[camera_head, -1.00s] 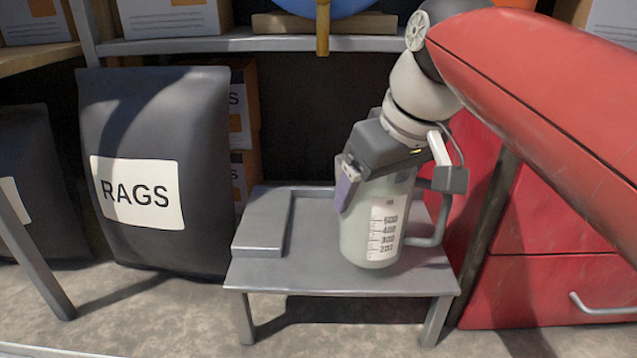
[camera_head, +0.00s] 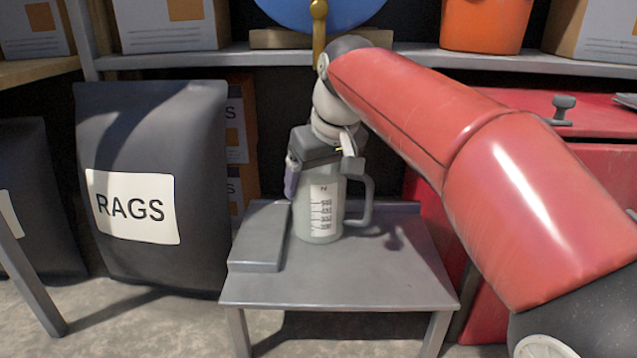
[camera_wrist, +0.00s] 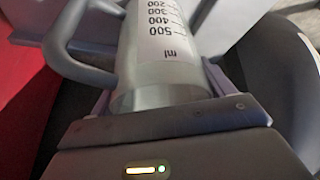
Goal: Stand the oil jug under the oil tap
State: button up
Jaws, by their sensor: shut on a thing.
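The oil jug (camera_head: 321,212) is pale and translucent, with a printed scale and a handle on its right. It is upright over the back of the small grey table, beside the raised grey block; I cannot tell whether its base touches the tabletop. My gripper (camera_head: 318,165) is shut on its upper part from above. In the wrist view the jug (camera_wrist: 150,50) sits between my fingers (camera_wrist: 160,105). The brass oil tap (camera_head: 319,30) hangs from the blue drum above. My arm partly hides the space between tap and jug, and my gripper covers the jug's mouth.
The grey table (camera_head: 340,290) has a raised block (camera_head: 258,240) at its left, next to the jug. A black RAGS bag (camera_head: 150,190) stands left of it. A red cabinet (camera_head: 600,160) is at right. A shelf (camera_head: 420,58) holds the blue drum (camera_head: 280,12) and an orange bucket (camera_head: 485,22).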

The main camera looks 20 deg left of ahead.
jog(key=shift+f, duration=0.2)
jog(key=o, duration=1.2)
jog(key=shift+o, duration=0.2)
jog(key=shift+r, duration=0.15)
jog(key=p+v, duration=0.4)
jog(key=v, duration=0.8)
jog(key=shift+s, duration=0.1)
